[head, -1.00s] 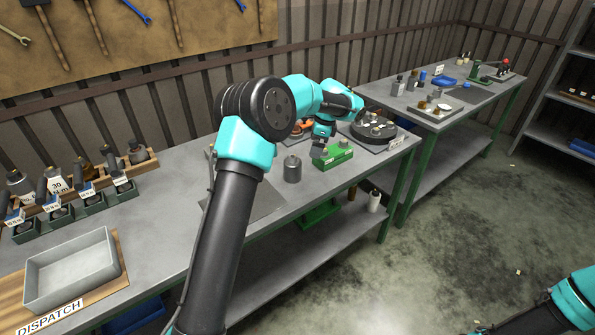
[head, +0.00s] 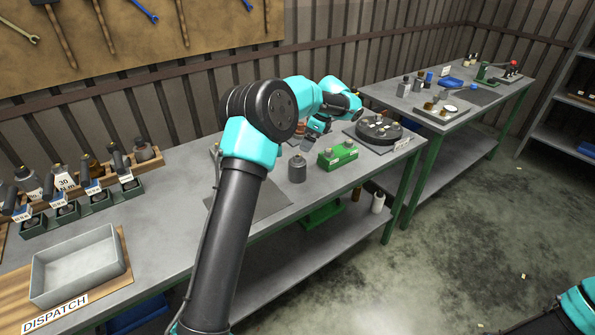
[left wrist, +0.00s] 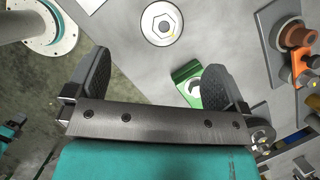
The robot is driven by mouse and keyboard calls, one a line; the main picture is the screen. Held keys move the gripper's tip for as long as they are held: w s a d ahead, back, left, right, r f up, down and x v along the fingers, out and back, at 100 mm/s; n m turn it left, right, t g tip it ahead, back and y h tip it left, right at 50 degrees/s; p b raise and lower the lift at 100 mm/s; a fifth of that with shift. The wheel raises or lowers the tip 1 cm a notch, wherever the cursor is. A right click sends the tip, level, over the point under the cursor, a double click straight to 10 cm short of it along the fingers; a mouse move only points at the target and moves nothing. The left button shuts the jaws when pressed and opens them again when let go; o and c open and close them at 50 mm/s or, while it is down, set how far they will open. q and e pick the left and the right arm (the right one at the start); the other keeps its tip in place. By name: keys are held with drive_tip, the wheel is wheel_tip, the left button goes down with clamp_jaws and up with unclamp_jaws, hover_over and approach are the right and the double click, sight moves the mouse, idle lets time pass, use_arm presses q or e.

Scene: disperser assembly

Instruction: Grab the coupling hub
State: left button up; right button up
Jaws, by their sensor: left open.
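I cannot tell for certain which part is the coupling hub. A grey metal cylinder (head: 297,169) with a small top stands on the bench. A round pale part with a hex centre (left wrist: 160,23) lies ahead of the fingers in the left wrist view; it may be the same cylinder. A green block (head: 338,155) with small fittings stands to its right; part of it shows by the right finger in the left wrist view (left wrist: 186,88). My left gripper (head: 309,143) is open and empty (left wrist: 157,68), behind the cylinder and left of the green block. My right gripper is out of view.
A dark round fixture (head: 379,131) stands at the bench's right end. An orange part (left wrist: 298,58) lies right of my fingers in the left wrist view. Bottles and green holders line the left, behind a grey tray (head: 78,272). A dark mat (head: 262,200) lies bare in front.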

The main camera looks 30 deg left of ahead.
sight(296, 162)
use_arm(q)
drive_tip(key=x, duration=0.7)
drive_tip(key=shift+a+f, duration=0.1)
drive_tip(key=shift+f, duration=0.1)
drive_tip(key=shift+w+x, duration=0.2)
drive_tip(key=shift+x, duration=1.1)
drive_tip(key=shift+w+x, duration=0.15)
drive_tip(key=shift+x, duration=1.15)
drive_tip(key=c, duration=1.6)
